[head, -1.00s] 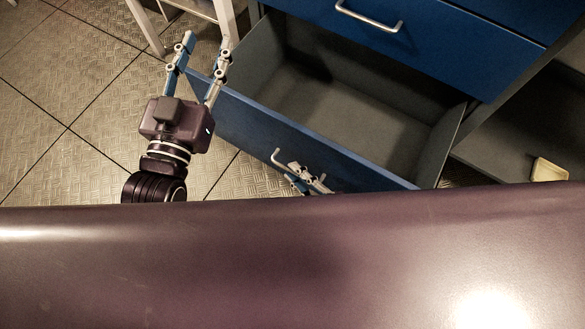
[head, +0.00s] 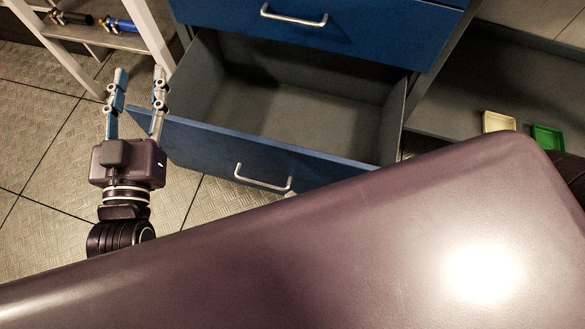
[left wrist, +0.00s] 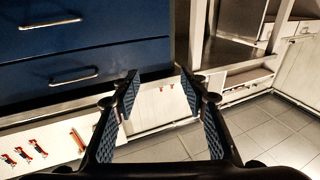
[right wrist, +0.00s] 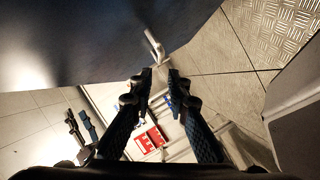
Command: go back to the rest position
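My left gripper (head: 137,78) is open and empty, beside the left end of the open drawer (head: 255,150) in the head view. In the left wrist view its fingertips (left wrist: 160,82) are well apart with nothing between them. The drawer is blue-fronted, grey inside and looks empty. Its metal handle (head: 262,180) is free of any gripper in the head view. My right gripper is out of the head view. In the right wrist view its fingertips (right wrist: 160,75) are a small gap apart and hold nothing. A pale handle (right wrist: 154,46) shows beyond them; I cannot tell the distance.
A shut blue drawer (head: 350,30) is above the open one. A pale-legged rack (head: 150,35) with a black and a blue cylinder stands at the left. A cream tray (head: 499,121) and a green tray (head: 547,138) lie at the right. Tiled floor is clear at the left.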

